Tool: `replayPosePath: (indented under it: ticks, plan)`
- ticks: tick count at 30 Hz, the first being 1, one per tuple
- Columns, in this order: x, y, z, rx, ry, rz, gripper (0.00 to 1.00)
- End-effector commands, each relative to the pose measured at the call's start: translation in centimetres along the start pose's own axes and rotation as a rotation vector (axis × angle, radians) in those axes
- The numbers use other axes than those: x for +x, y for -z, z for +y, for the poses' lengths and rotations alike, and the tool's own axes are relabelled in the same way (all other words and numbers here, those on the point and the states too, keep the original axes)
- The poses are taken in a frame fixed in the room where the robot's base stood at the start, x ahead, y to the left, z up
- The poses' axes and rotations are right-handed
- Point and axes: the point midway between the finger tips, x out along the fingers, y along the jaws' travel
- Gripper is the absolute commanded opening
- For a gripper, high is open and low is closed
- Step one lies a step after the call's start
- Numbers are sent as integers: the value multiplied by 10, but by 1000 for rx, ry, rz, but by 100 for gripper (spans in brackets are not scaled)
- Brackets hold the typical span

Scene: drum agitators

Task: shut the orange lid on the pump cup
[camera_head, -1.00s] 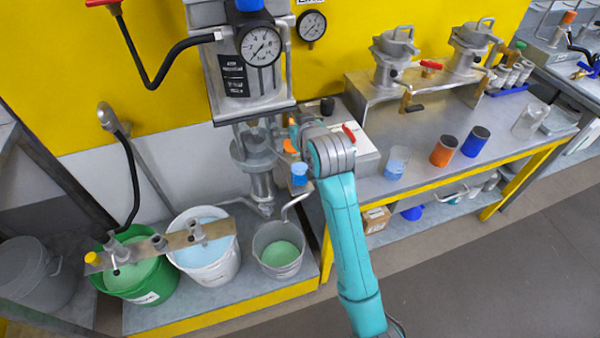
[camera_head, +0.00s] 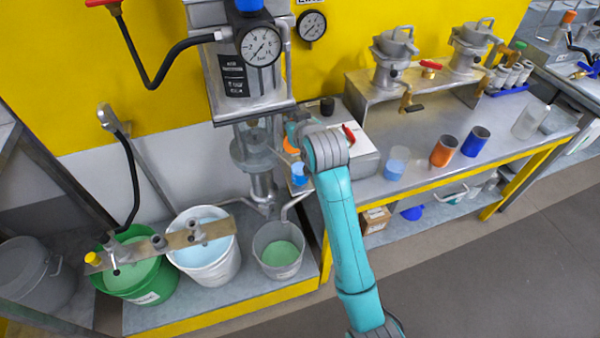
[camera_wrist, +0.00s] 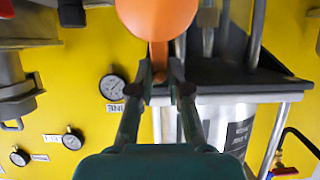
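The orange lid (camera_head: 291,145) shows in the head view just left of my wrist, above a small blue cup (camera_head: 299,173) at the pump. In the wrist view the lid is an orange disc (camera_wrist: 157,16) at the top edge, with a narrow orange tab below it. My gripper (camera_wrist: 161,72) has its two dark fingertips on either side of that tab. I cannot tell whether they press on it. In the head view my wrist hides most of the gripper. The lid looks tilted up, apart from the cup's rim.
The pump column with its gauge (camera_head: 260,46) stands close behind and left of my gripper. A white-topped box (camera_head: 352,150) is to the right. An orange cup (camera_head: 443,151) and a blue cup (camera_head: 475,141) stand on the bench. Buckets (camera_head: 279,249) stand below left.

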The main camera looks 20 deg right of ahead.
Motion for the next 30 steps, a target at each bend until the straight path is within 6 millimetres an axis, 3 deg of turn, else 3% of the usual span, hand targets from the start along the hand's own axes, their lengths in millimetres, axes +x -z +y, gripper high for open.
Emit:
replayPosePath:
  ticks: [17,30]
  plan:
    - [-2,-1,0,0,0,0,12]
    - [-31,-6,0,0,0,-1,12]
